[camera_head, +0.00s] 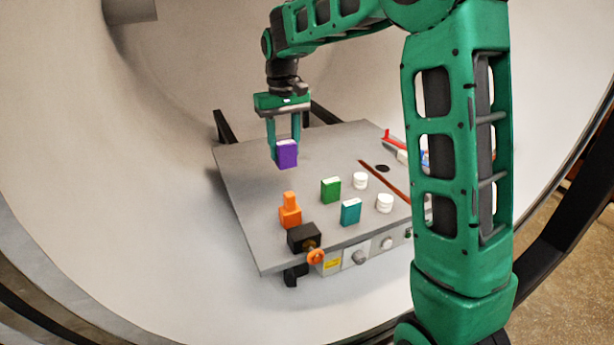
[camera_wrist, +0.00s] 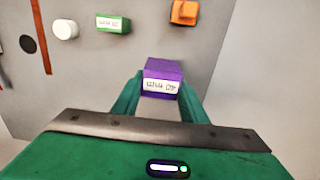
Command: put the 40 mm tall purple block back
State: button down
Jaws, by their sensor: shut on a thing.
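The purple block (camera_head: 287,155) is between the fingers of my gripper (camera_head: 284,140), over the left rear part of the grey table plate. In the wrist view the purple block (camera_wrist: 164,77) shows a white label with dark marks, and the green fingers of my gripper (camera_wrist: 160,92) close on it from both sides. I cannot tell for sure whether the block's underside touches the plate (camera_head: 245,200) or hangs a little above it.
A green block (camera_head: 330,190), a teal block (camera_head: 350,212), an orange piece (camera_head: 290,212) and two white cylinders (camera_head: 360,181) (camera_head: 384,203) stand nearer the front. A brown strip (camera_head: 385,181) and a dark round spot (camera_head: 382,168) lie at the right. The left of the plate is clear.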

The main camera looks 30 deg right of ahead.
jog(key=w+d+f, duration=0.1)
jog(key=d+f, duration=0.1)
jog(key=d, duration=0.1)
jog(key=w+d+f, duration=0.2)
jog(key=d, duration=0.2)
jog(key=w+d+f, duration=0.1)
jog(key=d+f, duration=0.1)
jog(key=d, duration=0.1)
jog(key=shift+w+d+f, duration=0.2)
jog(key=shift+d+f, duration=0.1)
jog(key=shift+f, duration=2.1)
jog(key=shift+f, duration=0.1)
jog(key=c, duration=1.1)
grip_release()
jog(key=shift+r, duration=6.1)
